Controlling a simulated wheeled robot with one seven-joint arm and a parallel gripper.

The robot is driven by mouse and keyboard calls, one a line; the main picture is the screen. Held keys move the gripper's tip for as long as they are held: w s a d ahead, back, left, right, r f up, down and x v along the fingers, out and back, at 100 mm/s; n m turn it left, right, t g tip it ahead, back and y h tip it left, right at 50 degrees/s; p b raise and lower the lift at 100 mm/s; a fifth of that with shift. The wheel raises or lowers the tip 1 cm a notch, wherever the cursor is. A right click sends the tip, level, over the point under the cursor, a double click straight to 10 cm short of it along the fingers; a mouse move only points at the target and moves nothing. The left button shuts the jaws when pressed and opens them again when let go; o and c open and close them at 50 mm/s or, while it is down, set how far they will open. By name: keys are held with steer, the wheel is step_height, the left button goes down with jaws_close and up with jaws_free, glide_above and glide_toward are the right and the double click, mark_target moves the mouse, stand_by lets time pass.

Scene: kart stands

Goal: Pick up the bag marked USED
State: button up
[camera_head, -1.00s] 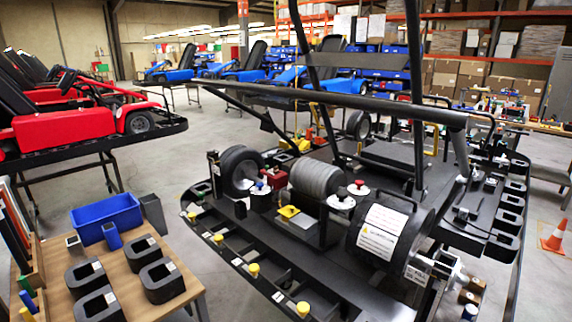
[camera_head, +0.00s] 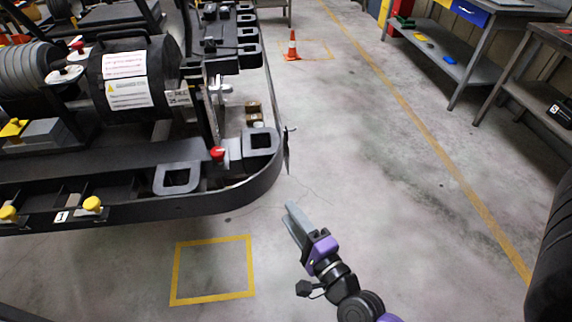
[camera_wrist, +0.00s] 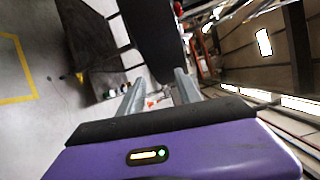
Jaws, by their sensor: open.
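I make out no bag marked USED in either current view. My gripper (camera_head: 291,217) is in the lower middle of the head view, over bare floor just right of the kart stand's rounded corner. Its grey fingers also show in the wrist view (camera_wrist: 158,88), apart, with nothing held between them. A small black item with a white label (camera_head: 562,112) lies on a shelf at the right edge of the head view. Its marking is too small to read.
The black kart stand (camera_head: 235,196) fills the upper left. An orange cone (camera_head: 292,46) stands beyond it. A yellow square outline (camera_head: 213,302) is on the floor. Grey workbenches (camera_head: 430,62) stand upper right; a dark rounded object (camera_head: 556,250) is at right. Middle floor is open.

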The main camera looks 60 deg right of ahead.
mark_target(286, 158)
steer(key=w+d+f+m+g+h+b, duration=0.1)
steer(key=w+d+f+m+h+b, duration=0.1)
steer(key=w+d+m, duration=0.3)
steer(key=w+d+f+m+g+h+b, duration=0.1)
steer(key=w+d+f+m+b, duration=0.3)
steer(key=d+m, duration=0.5)
steer(key=w+d+f+m+g+h+b, duration=0.2)
steer(key=w+d+f+m, duration=0.3)
steer(key=d, duration=0.5)
steer(key=shift+w+d+m+h+b, duration=0.15)
steer(key=shift+w+m+b, duration=0.1)
steer(key=shift+w+m, duration=0.4)
steer(key=shift+w+d+m+h+b, duration=0.1)
steer(key=shift+w+m+h+b, duration=0.2)
steer(key=shift+w, duration=0.5)
jaws_close()
